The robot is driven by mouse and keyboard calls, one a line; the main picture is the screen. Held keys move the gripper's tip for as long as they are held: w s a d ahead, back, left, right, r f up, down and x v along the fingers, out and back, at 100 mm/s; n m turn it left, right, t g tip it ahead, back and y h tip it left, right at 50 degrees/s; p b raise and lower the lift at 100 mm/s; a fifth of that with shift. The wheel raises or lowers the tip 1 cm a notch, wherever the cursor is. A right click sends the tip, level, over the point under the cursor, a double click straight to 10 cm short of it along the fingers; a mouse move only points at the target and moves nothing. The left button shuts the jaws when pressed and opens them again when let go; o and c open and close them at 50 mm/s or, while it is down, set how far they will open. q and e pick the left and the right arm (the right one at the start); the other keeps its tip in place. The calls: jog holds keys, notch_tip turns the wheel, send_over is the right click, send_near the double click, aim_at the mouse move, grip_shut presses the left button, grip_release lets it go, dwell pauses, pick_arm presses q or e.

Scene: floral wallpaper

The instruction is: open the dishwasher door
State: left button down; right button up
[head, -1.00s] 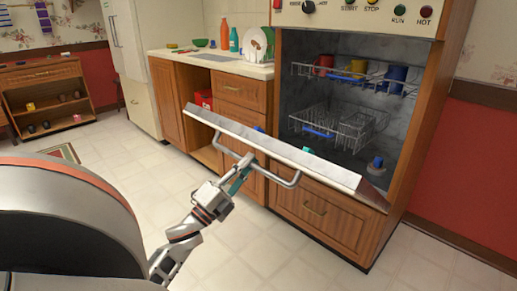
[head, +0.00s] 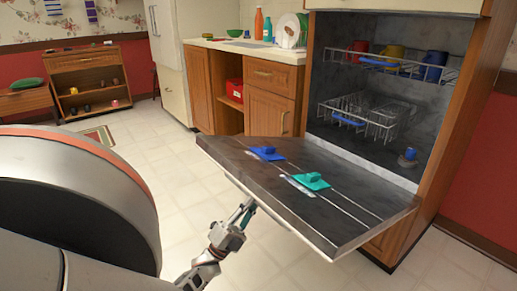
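The dishwasher door (head: 290,200) is lowered to about level, its dark inner face up, in front of the open cavity (head: 375,140). Its handle is hidden beneath the door. My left gripper (head: 247,207) is at the door's near edge, its fingertips against or just under it. I cannot tell whether it touches the door or holds the handle, or how far its fingers are apart. My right gripper is not in view. A blue piece (head: 267,153) and a teal piece (head: 306,180) sit on the door's inner face.
Red, yellow and blue cups stand on the upper rack (head: 390,66). The lower rack (head: 362,118) is inside the cavity. A counter (head: 245,49) with bottles and plates stands to the left, above wooden cabinets. The tiled floor (head: 150,170) left of the door is clear.

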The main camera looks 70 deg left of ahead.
pick_arm(q)
jog(key=shift+f, duration=2.65)
jog(key=c, duration=2.4)
grip_release()
jog(key=o, duration=0.3)
jog(key=shift+w, duration=0.1)
jog(key=shift+f, duration=0.1)
jog(key=v, duration=1.2)
